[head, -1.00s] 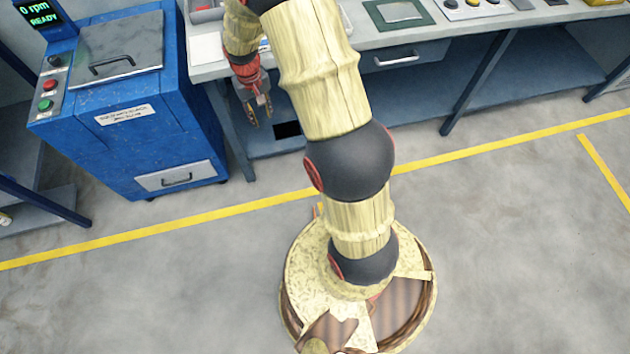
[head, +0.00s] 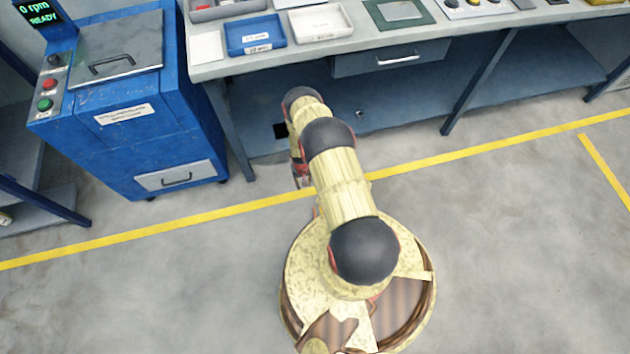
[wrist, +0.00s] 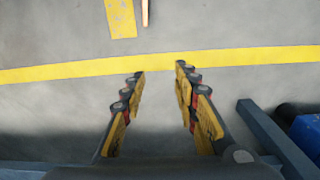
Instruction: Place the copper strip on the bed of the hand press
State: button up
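I cannot make out the copper strip or the hand press in either view. My gripper (wrist: 160,72) is open in the wrist view, its two fingers well apart.
A bench (head: 350,51) carries a blue tray (head: 255,34), a white tray (head: 320,22) and a green-edged board (head: 398,12). A blue machine (head: 120,110) reading "0 rpm READY" stands at left. The floor at right is clear.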

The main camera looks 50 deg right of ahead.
jog(key=b, duration=0.1)
send_over(315, 215)
jog(key=shift+m, duration=0.4)
jog(key=f, duration=1.4)
jog(key=shift+w+a, duration=0.25)
jog(key=shift+w, duration=0.1)
jog(key=f+b, duration=0.2)
jog(key=f, duration=0.1)
jog(key=f+b, duration=0.1)
jog(key=f, duration=0.1)
jog(key=shift+s+d, duration=0.2)
jog(key=shift+s, duration=0.2)
jog(key=shift+f+b, duration=0.55)
jog(key=shift+b, duration=0.05)
jog(key=c, duration=0.3)
jog(key=c, duration=0.4)
grip_shut()
